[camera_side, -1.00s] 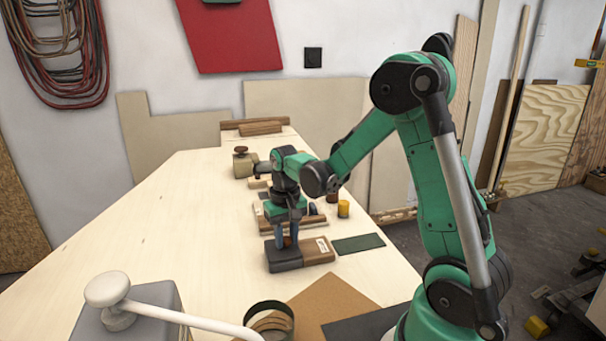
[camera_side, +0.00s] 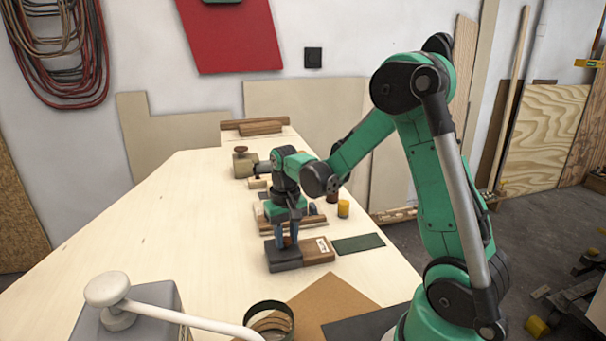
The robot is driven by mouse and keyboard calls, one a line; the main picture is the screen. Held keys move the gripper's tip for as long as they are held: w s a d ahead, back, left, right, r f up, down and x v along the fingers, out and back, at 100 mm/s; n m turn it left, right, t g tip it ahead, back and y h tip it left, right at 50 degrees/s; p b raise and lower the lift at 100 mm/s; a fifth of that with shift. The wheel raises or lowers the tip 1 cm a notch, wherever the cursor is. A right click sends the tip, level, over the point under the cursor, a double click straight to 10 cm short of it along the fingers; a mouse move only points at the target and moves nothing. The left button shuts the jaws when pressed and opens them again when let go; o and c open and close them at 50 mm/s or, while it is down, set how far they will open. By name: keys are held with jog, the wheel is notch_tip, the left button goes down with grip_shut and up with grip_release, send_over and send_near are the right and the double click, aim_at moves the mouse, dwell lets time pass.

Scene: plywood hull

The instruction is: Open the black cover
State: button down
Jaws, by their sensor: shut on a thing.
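The black cover (camera_side: 284,259) is the dark left part of a small block-shaped case lying on the plywood bench. The case's brown wooden part (camera_side: 318,251) with a white label adjoins it on the right. My gripper (camera_side: 287,242) points down with its bluish fingers at the top of the case, near where the dark and brown parts meet. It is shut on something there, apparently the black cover. The exact grip is small and partly hidden by the fingers.
A dark green flat pad (camera_side: 358,243) lies right of the case. A yellow cylinder (camera_side: 343,208) stands behind it. A lamp-like white arm (camera_side: 190,320), a round dark tin (camera_side: 269,318) and a brown sheet (camera_side: 333,302) are in front. The bench's left side is clear.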

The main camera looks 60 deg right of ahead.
jog(key=s+d, duration=0.4)
jog(key=shift+s+d, duration=0.25)
jog(key=shift+d, duration=0.1)
jog(key=c, duration=0.6)
grip_release()
notch_tip(320, 180, up, 6)
jog(key=shift+f, duration=0.2)
jog(key=shift+a, duration=0.15)
jog(key=a+r+n+t, duration=0.2)
jog(key=a+n+t, duration=0.1)
jog(key=a, duration=0.5)
jog(key=a+r+n+t, duration=0.2)
jog(key=a+n+t, duration=0.1)
jog(key=a, duration=0.6)
jog(key=shift+r+t, duration=0.25)
jog(key=shift+t, duration=0.35)
